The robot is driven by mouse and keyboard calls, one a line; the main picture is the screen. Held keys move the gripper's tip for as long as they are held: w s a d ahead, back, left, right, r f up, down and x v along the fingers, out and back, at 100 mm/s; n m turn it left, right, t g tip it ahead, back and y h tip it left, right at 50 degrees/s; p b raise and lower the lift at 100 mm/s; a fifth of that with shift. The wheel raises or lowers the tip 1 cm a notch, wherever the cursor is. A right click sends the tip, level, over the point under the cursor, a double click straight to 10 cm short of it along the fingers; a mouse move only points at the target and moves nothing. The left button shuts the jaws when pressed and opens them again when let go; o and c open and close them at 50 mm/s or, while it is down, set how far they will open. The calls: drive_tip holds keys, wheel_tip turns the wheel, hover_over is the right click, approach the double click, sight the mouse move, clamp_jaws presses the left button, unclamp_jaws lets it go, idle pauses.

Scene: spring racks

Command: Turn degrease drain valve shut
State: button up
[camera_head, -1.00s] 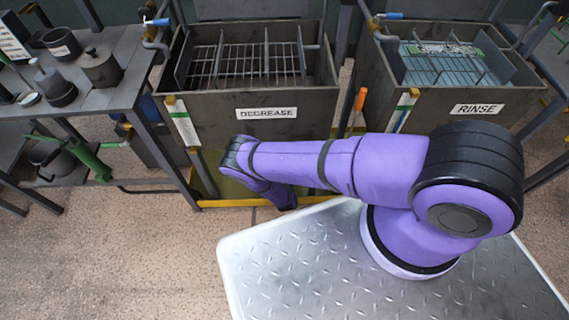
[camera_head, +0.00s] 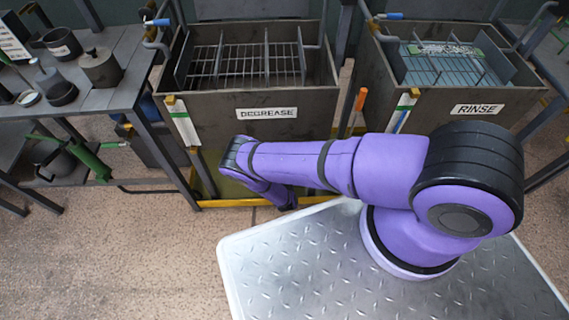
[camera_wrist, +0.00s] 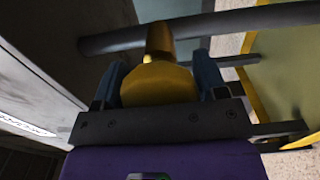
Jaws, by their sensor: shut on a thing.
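The tank labelled DEGREASE (camera_head: 215,122) stands at the back centre in the head view, with a wire rack inside. Its drain valve is hidden behind my arm there. In the wrist view, a brass-yellow valve piece (camera_wrist: 158,86) with a rounded near end sits in front of a dark horizontal pipe (camera_wrist: 225,25). My gripper (camera_wrist: 162,78) has its blue fingers on both sides of this piece and is shut on it. The contact faces and the valve's exact turn angle are hard to make out.
The RINSE tank (camera_head: 440,118) stands to the right, with an orange-handled tool (camera_head: 360,100) between the tanks. A grey bench (camera_head: 115,88) with pots is at the left. A yellow-edged tray (camera_head: 235,202) lies low under the DEGREASE tank. The front-left floor is clear.

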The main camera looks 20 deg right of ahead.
idle(0.4)
drive_tip(key=o, duration=0.9)
drive_tip(key=shift+s, duration=0.1)
drive_tip(key=v, duration=1)
drive_tip(key=shift+s+a, duration=0.15)
drive_tip(key=shift+s, duration=0.15)
